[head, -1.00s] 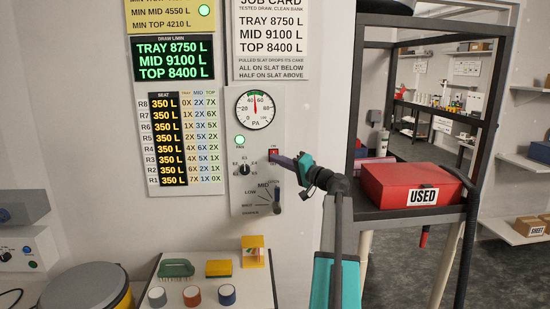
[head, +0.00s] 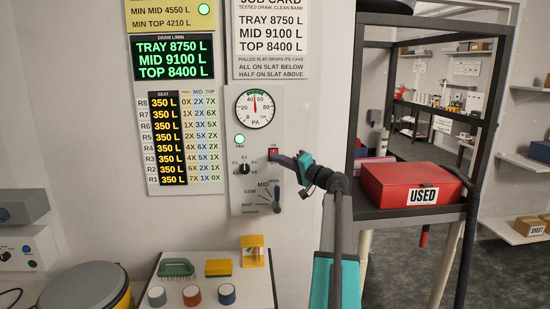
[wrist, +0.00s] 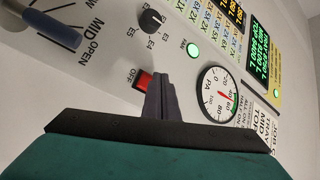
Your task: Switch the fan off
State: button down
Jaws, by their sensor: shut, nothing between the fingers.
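The fan switch (head: 273,151) is a small red rocker on the grey control panel (head: 236,208), below the gauge. It also shows in the wrist view as a red block (wrist: 143,80) beside the word OFF. The green fan lamp (head: 240,138) is lit, and it is lit in the wrist view too (wrist: 193,50). My gripper (head: 271,157) is shut and empty. Its tips (wrist: 158,78) are right beside the switch and overlap its edge in the wrist view. I cannot tell whether they touch it.
A round pressure gauge (head: 255,108) sits above the switch. A selector knob (head: 244,169) is at its lower left, and a blue-handled lever (head: 277,195) is below it. A red box (head: 410,184) stands on the dark rack at right.

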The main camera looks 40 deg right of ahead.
jog(key=shift+w+d+f, duration=0.1)
jog(key=shift+w+d, duration=0.1)
jog(key=shift+w, duration=0.05)
jog(key=shift+w+d+r+b, duration=0.25)
jog(key=shift+r+b, duration=0.2)
jog(key=shift+b, duration=0.3)
dwell(1.6)
jog(key=shift+s+a+f+b, duration=0.25)
jog(key=shift+f+b, duration=0.1)
jog(key=shift+b, duration=0.1)
dwell(0.4)
jog(key=shift+s+a+r+b, duration=0.15)
jog(key=shift+s+a+b, duration=0.05)
jog(key=shift+s+a, duration=0.7)
jog(key=shift+s+a+r+b, duration=0.1)
jog(key=shift+s+a+b, duration=0.1)
jog(key=shift+s+a, duration=0.65)
jog(key=shift+s+d, duration=0.15)
jog(key=shift+d, duration=0.05)
